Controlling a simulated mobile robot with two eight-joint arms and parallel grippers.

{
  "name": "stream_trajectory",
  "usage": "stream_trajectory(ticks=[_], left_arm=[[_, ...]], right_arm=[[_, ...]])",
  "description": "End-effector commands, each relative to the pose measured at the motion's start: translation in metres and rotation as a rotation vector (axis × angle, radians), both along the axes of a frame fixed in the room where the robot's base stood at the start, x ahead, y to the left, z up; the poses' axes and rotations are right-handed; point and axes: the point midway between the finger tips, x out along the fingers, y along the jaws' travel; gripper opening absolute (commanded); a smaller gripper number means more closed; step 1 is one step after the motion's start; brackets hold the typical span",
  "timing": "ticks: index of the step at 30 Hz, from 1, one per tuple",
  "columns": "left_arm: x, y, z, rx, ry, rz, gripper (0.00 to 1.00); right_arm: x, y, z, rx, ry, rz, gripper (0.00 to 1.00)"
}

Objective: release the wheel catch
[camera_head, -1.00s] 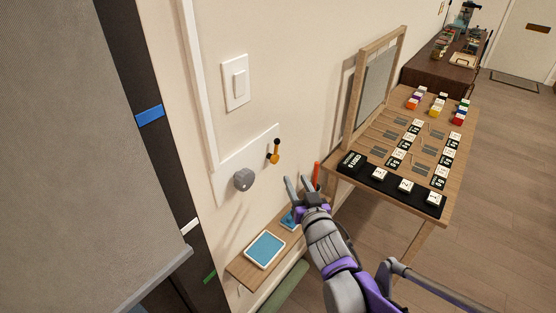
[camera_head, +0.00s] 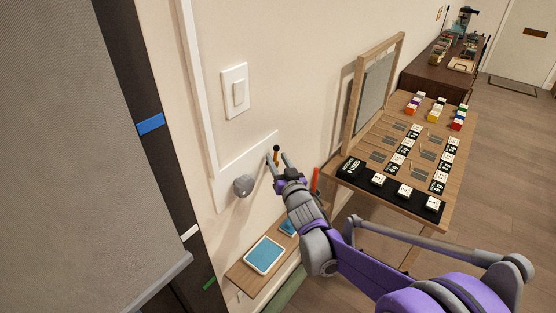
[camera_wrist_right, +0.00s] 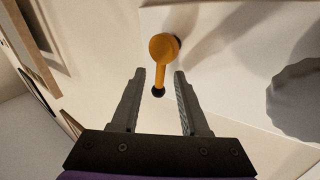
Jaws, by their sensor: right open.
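An orange lever (camera_head: 277,151) with a black knob at its end is mounted on a white wall plate (camera_head: 232,178); I take it for the wheel catch. In the right wrist view the lever (camera_wrist_right: 164,55) has a round orange hub, and its black tip lies in the gap between the fingers. My right gripper (camera_head: 276,160) is open at the lever, one finger on each side, with gaps visible. A grey round knob (camera_head: 243,185) sits left of the lever on the same plate. It shows partly in the wrist view (camera_wrist_right: 298,100). My left gripper is not in view.
A white light switch (camera_head: 235,90) is above the plate. A small wooden shelf (camera_head: 239,272) with a blue-topped tray (camera_head: 264,255) is below. A wooden table (camera_head: 384,133) with a frame and several blocks stands to the right. A grey panel (camera_head: 60,160) is at left.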

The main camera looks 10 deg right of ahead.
Motion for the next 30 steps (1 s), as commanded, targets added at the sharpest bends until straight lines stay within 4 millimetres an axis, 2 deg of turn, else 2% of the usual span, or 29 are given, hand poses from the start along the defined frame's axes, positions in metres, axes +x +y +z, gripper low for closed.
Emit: stream_trajectory(ticks=[7,12,15,25,30], left_arm=[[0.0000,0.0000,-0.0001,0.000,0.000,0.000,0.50],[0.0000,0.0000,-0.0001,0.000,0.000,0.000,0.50],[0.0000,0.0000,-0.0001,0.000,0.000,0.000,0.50],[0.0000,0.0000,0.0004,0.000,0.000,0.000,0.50],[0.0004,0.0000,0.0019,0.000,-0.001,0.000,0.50]], right_arm=[[0.0007,0.0002,-0.0003,0.000,0.000,0.000,0.45],[0.0006,0.0002,-0.0003,0.000,0.000,0.000,0.14],[0.0005,0.0002,-0.0002,0.000,0.000,0.000,0.00],[0.0004,0.0007,-0.0004,-0.008,-0.008,0.001,0.00],[-0.0014,0.0032,-0.0015,-0.072,-0.059,0.002,0.00]])
